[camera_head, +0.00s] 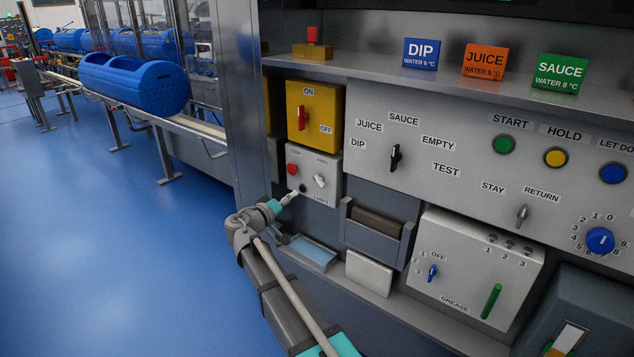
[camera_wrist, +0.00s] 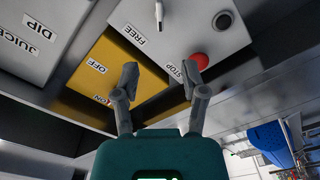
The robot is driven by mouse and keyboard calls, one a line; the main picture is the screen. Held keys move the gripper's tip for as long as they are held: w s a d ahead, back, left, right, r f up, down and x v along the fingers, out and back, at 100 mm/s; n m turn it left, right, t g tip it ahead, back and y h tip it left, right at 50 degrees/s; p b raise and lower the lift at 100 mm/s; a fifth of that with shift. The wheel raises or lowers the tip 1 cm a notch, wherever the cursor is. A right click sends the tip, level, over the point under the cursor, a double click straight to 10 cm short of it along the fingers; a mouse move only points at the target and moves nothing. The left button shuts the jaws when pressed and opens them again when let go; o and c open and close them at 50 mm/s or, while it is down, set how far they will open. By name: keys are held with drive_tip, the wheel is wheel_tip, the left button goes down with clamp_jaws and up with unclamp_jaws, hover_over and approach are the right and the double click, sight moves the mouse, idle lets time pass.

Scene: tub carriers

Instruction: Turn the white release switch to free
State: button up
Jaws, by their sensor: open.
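The white release switch (camera_head: 319,181) is on the right side of a small grey box (camera_head: 328,165) under the yellow ON/OFF box. It also shows at the top edge of the wrist view (camera_wrist: 158,12), near the FREE label (camera_wrist: 133,35). Its handle looks slightly tilted in the head view; its exact setting is hard to tell. My gripper (camera_head: 290,197) is in front of the lower left of the grey box. In the wrist view its two fingers (camera_wrist: 160,74) are spread apart with nothing between them. The switch lies beyond the fingertips, and I see no contact.
A red button (camera_head: 292,169) by the STOP label and a black round knob (camera_head: 302,188) are left of the switch. The yellow box (camera_head: 315,117) with a red handle is above. A grey holder (camera_head: 378,230) juts out to the lower right.

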sight(316, 181)
drive_tip(key=x, duration=1.3)
drive_tip(key=shift+w+d, duration=0.15)
drive_tip(key=shift+d, duration=0.05)
clamp_jaws()
